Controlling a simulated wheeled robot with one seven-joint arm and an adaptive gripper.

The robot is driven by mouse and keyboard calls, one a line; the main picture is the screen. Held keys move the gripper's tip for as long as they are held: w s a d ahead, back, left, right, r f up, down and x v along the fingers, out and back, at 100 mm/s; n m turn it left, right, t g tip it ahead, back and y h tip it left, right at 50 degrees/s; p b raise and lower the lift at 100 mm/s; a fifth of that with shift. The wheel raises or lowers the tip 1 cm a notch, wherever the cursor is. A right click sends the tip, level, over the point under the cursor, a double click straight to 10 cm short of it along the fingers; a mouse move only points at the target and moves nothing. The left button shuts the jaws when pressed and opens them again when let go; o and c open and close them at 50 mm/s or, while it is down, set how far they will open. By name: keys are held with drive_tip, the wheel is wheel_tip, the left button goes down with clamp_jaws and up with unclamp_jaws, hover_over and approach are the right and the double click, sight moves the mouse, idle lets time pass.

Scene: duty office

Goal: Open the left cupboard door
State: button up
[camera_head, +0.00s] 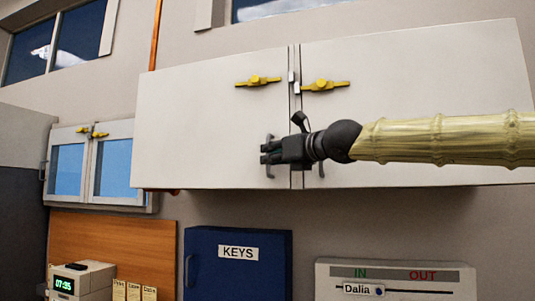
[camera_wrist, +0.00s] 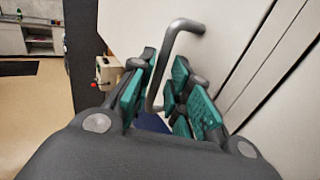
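The white wall cupboard has a left door (camera_head: 205,125) and a right door (camera_head: 420,75), both looking closed with a narrow seam between them. The left door's grey bar handle (camera_head: 270,173) is near its lower right edge. My gripper (camera_head: 266,152) is at this handle, reaching in from the right. In the wrist view the handle (camera_wrist: 176,32) passes between the teal-padded fingers (camera_wrist: 162,82), which are apart with some gap beside the bar. Whether any pad touches it is unclear. The right door's handle (camera_head: 321,170) is partly hidden behind my gripper.
Yellow latches sit on the left door (camera_head: 258,81) and right door (camera_head: 325,86), with small grey fittings at the seam. Below are a blue KEYS cabinet (camera_head: 215,278) and an IN/OUT board (camera_head: 440,286). A glazed cabinet (camera_head: 68,170) hangs further left.

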drive_tip(key=shift+x, duration=0.9)
clamp_jaws()
drive_tip(key=shift+s+a, duration=0.1)
drive_tip(key=shift+a, duration=0.1)
